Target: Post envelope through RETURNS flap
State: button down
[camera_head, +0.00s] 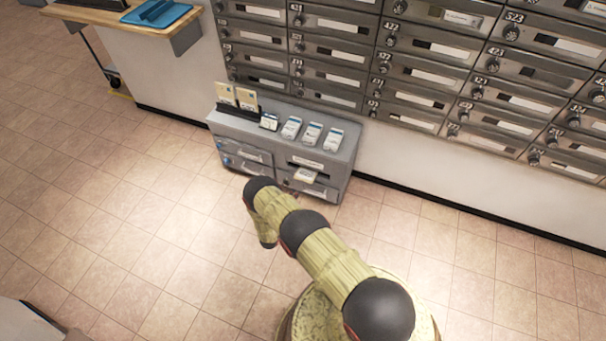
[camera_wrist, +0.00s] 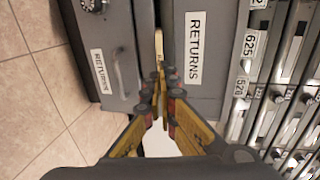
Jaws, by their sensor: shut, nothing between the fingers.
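In the head view a pale envelope (camera_head: 305,175) sticks partly out of the slot on the right side of the grey cabinet (camera_head: 345,160). In the wrist view the RETURNS label (camera_wrist: 195,48) is on the panel beside the dark slot, and a second RETURNS label (camera_wrist: 101,71) is on the drawer-like front with a handle. My gripper (camera_wrist: 159,82) is shut and empty in front of the slot. A narrow cream strip (camera_wrist: 159,46) shows beyond its fingertips, and a white patch shows between its finger links; I cannot tell whether either is the envelope. My gripper is not clearly visible in the head view.
Upright envelopes (camera_head: 246,99) in a dark holder and several small white-and-blue packets (camera_head: 312,133) stand on the cabinet top. Metal mailboxes (camera_head: 420,75) cover the wall above. A wooden counter (camera_head: 110,15) with a blue tray (camera_head: 157,14) is upper left.

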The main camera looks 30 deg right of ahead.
aim_at(303, 180)
jog(key=x, duration=0.7)
jog(key=shift+b, duration=0.45)
jog(key=shift+w+d, duration=0.1)
jog(key=shift+x, duration=1.1)
jog(key=shift+d, duration=0.15)
jog(key=shift+w+d, duration=0.45)
jog(key=shift+d, duration=0.1)
jog(key=shift+w+d+f, duration=0.1)
jog(key=shift+d, duration=0.05)
jog(key=shift+w+d+f, duration=0.2)
jog(key=shift+w+d, duration=0.2)
jog(key=shift+d, duration=0.1)
jog(key=shift+w+d, duration=0.1)
jog(key=shift+d, duration=0.05)
dwell(0.3)
